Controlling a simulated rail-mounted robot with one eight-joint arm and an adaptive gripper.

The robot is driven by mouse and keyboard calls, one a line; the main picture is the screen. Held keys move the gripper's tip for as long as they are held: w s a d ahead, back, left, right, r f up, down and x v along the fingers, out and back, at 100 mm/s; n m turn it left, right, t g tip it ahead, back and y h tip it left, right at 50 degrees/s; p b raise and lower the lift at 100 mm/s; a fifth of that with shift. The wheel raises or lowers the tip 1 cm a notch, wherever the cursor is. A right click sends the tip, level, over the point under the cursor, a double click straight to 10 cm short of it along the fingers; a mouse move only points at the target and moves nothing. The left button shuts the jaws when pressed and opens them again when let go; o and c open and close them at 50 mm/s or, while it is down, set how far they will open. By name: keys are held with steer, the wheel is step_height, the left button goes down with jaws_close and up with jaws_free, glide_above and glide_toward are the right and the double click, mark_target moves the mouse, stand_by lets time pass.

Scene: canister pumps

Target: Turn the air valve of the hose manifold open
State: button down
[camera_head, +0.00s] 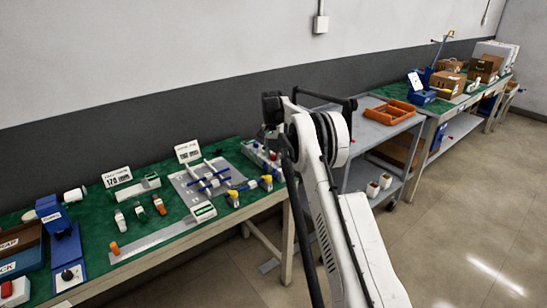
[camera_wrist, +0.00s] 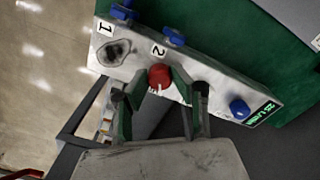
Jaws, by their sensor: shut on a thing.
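The hose manifold (camera_wrist: 215,84) is a grey panel crossing the wrist view at a slant, with labels 1 and 2 and a green-lit readout (camera_wrist: 260,113). A red knob (camera_wrist: 159,73) stands on it beside label 2. My gripper (camera_wrist: 159,88) is shut on the red knob, with a green-padded finger on each side of it. In the head view the manifold (camera_head: 258,153) is at the right end of the near bench, partly behind my arm, which hides my gripper. I cannot read any air marking on the knob.
Blue fittings (camera_wrist: 174,38) line the panel's upper edge, and a blue knob (camera_wrist: 239,108) sits near the readout. Green bench top (camera_wrist: 225,35) lies beyond. A grey cart (camera_head: 375,133) with an orange tray (camera_head: 390,111) stands right of the near bench (camera_head: 125,262). Open floor lies right.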

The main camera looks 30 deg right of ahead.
steer(key=m, duration=0.4)
steer(key=shift+m+b, duration=0.4)
stand_by(0.4)
steer(key=c, duration=1.7)
jaws_free()
steer(key=shift+c, duration=0.2)
step_height(320, 180, up, 12)
steer(key=shift+w, duration=0.15)
